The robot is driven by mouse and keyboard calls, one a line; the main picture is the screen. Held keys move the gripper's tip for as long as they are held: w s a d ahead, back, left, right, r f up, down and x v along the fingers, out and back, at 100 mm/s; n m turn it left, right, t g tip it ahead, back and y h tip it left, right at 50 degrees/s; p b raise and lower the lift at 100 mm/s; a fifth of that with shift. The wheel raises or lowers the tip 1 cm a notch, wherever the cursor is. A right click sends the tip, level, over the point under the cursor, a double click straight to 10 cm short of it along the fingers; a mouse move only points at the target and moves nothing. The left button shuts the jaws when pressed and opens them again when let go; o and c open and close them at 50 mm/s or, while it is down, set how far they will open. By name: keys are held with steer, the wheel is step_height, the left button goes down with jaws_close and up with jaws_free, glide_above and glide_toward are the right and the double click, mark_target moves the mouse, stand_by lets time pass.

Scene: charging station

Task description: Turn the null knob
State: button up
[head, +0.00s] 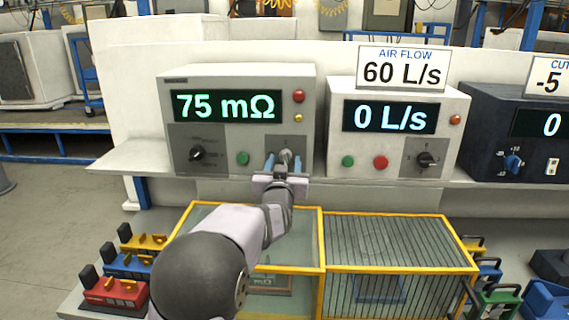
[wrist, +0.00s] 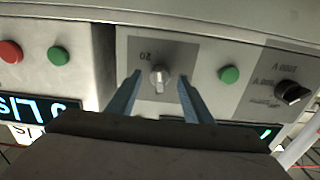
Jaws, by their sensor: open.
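A meter box (head: 237,77) reads 75 mΩ on its green display. A small silver knob (head: 286,155) sits on the grey panel at the box's lower right; I take it for the null knob, though its lettering is too small to read in the head view. It also shows in the wrist view (wrist: 159,82), which looks upside down. My gripper (head: 284,161) is open in front of this knob. In the wrist view its blue fingers (wrist: 159,77) stand one on each side of the knob, with a gap on both sides.
On the same box are a black selector knob (head: 197,153), a green button (head: 242,158) and a red light (head: 298,96). An air flow box (head: 398,160) reading 0 L/s stands to the right. Yellow-framed cages (head: 400,214) lie below the shelf.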

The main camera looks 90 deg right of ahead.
steer(key=shift+a+b, duration=1)
steer(key=shift+a, duration=2)
jaws_close()
stand_by(1.4)
